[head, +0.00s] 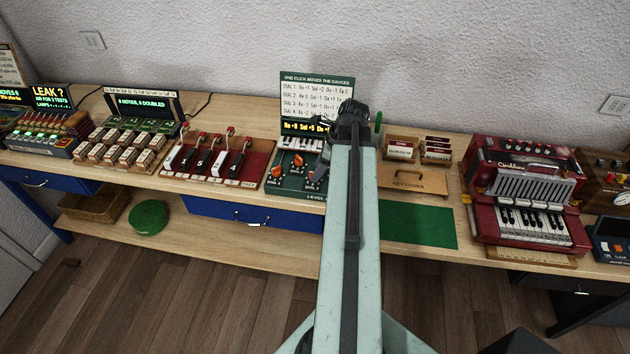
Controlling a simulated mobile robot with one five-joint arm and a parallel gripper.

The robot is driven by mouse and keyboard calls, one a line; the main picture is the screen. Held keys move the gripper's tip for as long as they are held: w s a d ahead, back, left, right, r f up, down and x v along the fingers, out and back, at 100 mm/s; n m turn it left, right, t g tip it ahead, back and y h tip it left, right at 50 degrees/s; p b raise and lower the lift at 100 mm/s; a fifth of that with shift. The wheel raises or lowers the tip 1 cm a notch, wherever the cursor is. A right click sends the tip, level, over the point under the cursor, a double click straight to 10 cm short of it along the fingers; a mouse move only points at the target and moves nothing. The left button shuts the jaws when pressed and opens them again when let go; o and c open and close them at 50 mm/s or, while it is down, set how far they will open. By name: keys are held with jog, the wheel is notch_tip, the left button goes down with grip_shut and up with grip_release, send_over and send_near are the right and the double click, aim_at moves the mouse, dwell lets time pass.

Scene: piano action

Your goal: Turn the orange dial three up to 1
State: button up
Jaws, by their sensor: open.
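The dials' panel (290,190) is a dark green board on the bench, left of my arm. Orange pointers show on it: one at the left (275,173), one at the back (298,160) and one at the right (309,180). Their numbers are too small to read, so I cannot tell which is dial three or its setting. My gripper (321,163) is open, small and dark, beside my arm over the panel's right side, near the right pointer. My arm hides part of it and the panel's right edge. Contact cannot be made out.
A green sign (316,92) listing dials stands behind the panel, above a lit display (305,127). Red-and-black levers (213,160) stand to the left. A wooden key cover (410,183), a bare green mat (415,222) and a red accordion (527,195) lie to the right.

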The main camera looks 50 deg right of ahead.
jog(key=shift+b+x, duration=0.35)
jog(key=shift+x, duration=0.6)
jog(key=shift+r, duration=0.1)
grip_shut()
jog(key=shift+a, duration=0.2)
jog(key=shift+d+n, duration=0.2)
jog(key=shift+n, duration=0.1)
jog(key=n+g+y, duration=0.1)
jog(key=n, duration=0.1)
jog(key=shift+d+n, duration=0.15)
jog(key=shift+n, duration=0.15)
jog(key=n+g, duration=0.1)
jog(key=n, duration=0.1)
jog(key=n+g, duration=0.1)
jog(key=n, duration=0.2)
jog(key=shift+w+n+y, duration=0.1)
jog(key=shift+n+y, duration=0.2)
jog(key=shift+y, duration=0.1)
